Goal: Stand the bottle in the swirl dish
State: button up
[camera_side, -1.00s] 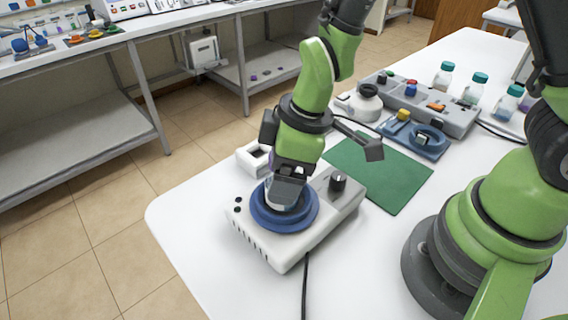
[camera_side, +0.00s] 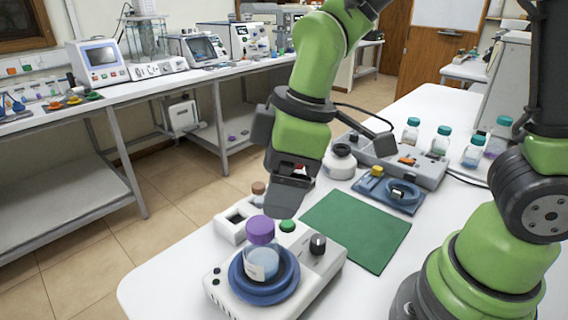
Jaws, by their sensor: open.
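The bottle (camera_side: 262,255) is clear with a purple cap and pale blue liquid. It stands roughly upright in the blue swirl dish (camera_side: 284,292) on top of a white device with a black knob. My gripper (camera_side: 284,205) is open and empty, above and just to the right of the purple cap, apart from the bottle. The gripper partly hides the area behind the cap. The bottle's base is partly hidden by the dish rim.
A white holder with a square opening (camera_side: 236,218) and a brown-capped vial (camera_side: 258,190) are behind the device. A green mat (camera_side: 360,230) lies to the right, clear. A blue fixture (camera_side: 390,193), a grey console (camera_side: 415,165) and several teal-capped bottles stand farther back.

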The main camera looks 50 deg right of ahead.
jog(key=s+d+r+m+t, duration=0.5)
jog(key=s+d+r+m, duration=0.3)
jog(key=m, duration=0.5)
jog(key=shift+s+d+r, duration=0.2)
jog(key=shift+s+r, duration=0.65)
jog(key=shift+s, duration=0.3)
dwell(1.0)
